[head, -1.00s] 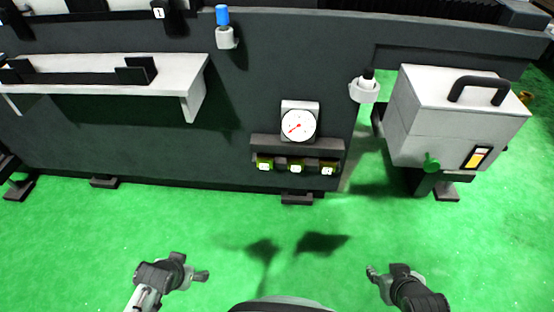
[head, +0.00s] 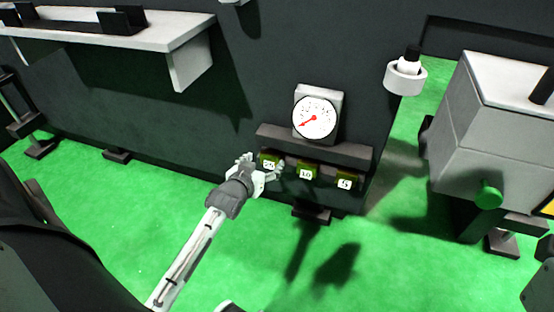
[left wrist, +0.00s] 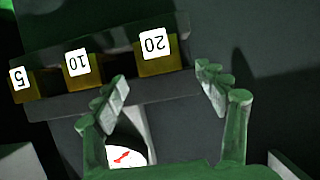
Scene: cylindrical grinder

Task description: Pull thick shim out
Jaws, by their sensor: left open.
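The thick shim is the yellow block labelled 20 (head: 268,161), leftmost of three in the dark holder (head: 330,152) on the machine's front. In the left wrist view, the 20 block (left wrist: 172,63) appears upside down, beyond my fingertips. The 10 block (head: 307,170) and the 5 block (head: 344,183) sit to its right in the head view. My left gripper (head: 263,168) is open and empty, with its fingers in front of the 20 block. In the left wrist view the open fingers (left wrist: 161,82) are apart from it. My right gripper is out of view.
A dial gauge (head: 314,117) stands above the holder. A grey box with a green knob (head: 488,195) is at the right, and a white cup-shaped holder (head: 405,77) is near the machine's corner. A white shelf (head: 150,36) juts out at upper left. Green floor is open below.

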